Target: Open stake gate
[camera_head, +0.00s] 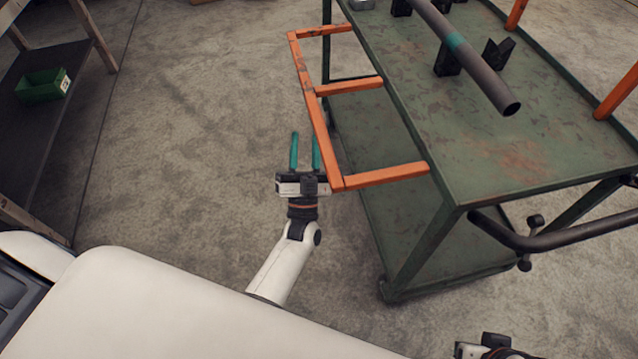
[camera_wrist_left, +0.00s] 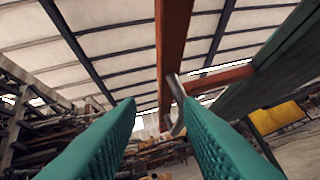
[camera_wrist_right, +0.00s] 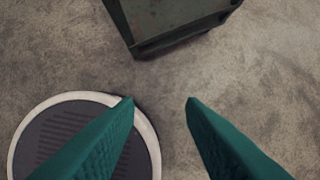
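The orange stake gate (camera_head: 316,115), a frame with several crossbars, stands along the left side of the green cart (camera_head: 470,165). My left gripper (camera_head: 305,140) is open and empty, its teal fingers pointing away just left of the gate's near end. In the left wrist view an orange bar (camera_wrist_left: 172,45) rises beyond the gap between the spread fingers. A grey metal piece (camera_wrist_left: 176,103), perhaps a latch, shows beside the right fingertip; I cannot tell whether they touch. My right gripper (camera_wrist_right: 160,100) is open and empty above the floor; its fingers are hidden in the head view.
A dark pipe (camera_head: 455,45) with a teal band rests on black supports on the cart. The cart's black handle (camera_head: 560,240) sticks out at the near end. A shelf (camera_head: 35,125) with a green bin (camera_head: 42,88) stands at left. The floor between is clear.

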